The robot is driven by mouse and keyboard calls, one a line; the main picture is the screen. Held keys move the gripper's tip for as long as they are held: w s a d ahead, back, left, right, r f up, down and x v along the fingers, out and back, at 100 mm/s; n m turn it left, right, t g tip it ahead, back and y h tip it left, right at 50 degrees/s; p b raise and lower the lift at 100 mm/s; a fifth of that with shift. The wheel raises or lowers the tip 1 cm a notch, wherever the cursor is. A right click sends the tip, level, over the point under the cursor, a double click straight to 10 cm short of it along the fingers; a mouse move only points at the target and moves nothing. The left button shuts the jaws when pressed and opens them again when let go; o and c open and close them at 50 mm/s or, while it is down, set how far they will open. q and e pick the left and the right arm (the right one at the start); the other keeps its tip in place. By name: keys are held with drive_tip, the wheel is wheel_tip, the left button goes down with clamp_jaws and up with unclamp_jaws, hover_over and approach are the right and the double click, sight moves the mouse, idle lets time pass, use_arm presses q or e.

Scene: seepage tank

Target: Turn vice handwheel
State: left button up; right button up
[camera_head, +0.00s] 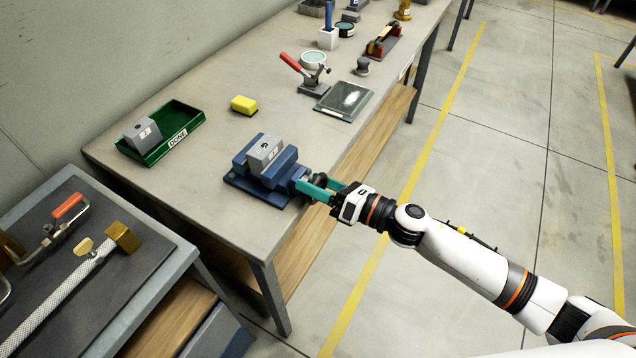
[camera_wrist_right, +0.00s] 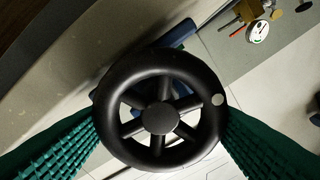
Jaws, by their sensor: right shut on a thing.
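The blue vice (camera_head: 268,172) stands near the front edge of the bench and holds a grey block (camera_head: 264,153) between its jaws. Its black handwheel (camera_head: 319,180) faces the aisle and is partly hidden by my gripper in the head view. In the right wrist view the handwheel (camera_wrist_right: 160,118) fills the middle, with spokes, a hub and a pale dot on the rim at right. My right gripper (camera_head: 318,187) is shut on the handwheel, with its green ribbed fingers on opposite sides of the rim. My left gripper is not in view.
A green tray (camera_head: 192,124) marked DONE holds another grey block (camera_head: 142,134). A yellow sponge-like block (camera_head: 244,105), a red-handled clamp (camera_head: 306,75) and a dark plate (camera_head: 344,101) lie further along the bench. A side table (camera_head: 150,283) with tools stands at lower left.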

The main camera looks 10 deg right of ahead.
drive_tip(key=o, duration=1)
drive_tip(key=shift+d, duration=0.1)
drive_tip(key=b+v, duration=0.3)
drive_tip(key=v, duration=0.9)
drive_tip(key=shift+b, duration=0.3)
